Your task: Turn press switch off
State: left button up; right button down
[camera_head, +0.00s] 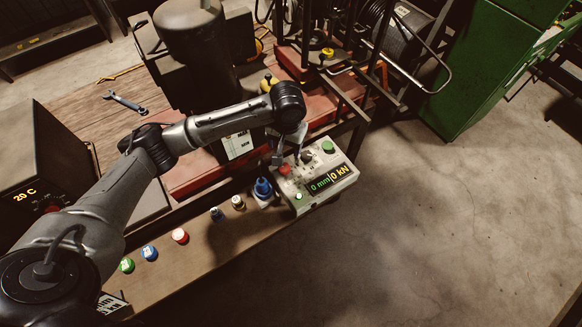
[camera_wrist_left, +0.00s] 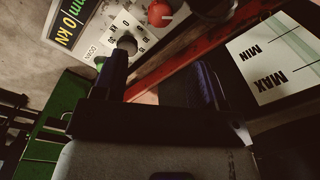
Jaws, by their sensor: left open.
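The press control box (camera_head: 334,196) is pale, with a lit display (camera_head: 328,179) reading 0 mm and 0 kN. It carries a red knob (camera_head: 285,170), a dark knob (camera_head: 306,157) and a green button (camera_head: 328,147). Which control is the press switch is not labelled clearly. My left gripper (camera_head: 290,157) is over the box's rear left part. In the left wrist view, its fingers (camera_wrist_left: 164,76) are apart with nothing seen between them. One fingertip overlaps the grey dial knob (camera_wrist_left: 127,43); contact cannot be told. The red knob (camera_wrist_left: 159,13) is beyond the fingers. My right gripper is not in view.
Red metal framing and dark bars are behind the box. Open floor (camera_head: 430,230) is to the right.

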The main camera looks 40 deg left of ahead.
aim_at(284, 167)
pick_arm(q)
jog(key=f, duration=1.2)
jog(key=shift+s+a+b, duration=0.15)
jog(key=shift+a+b, duration=0.15)
jog(key=shift+b, duration=0.1)
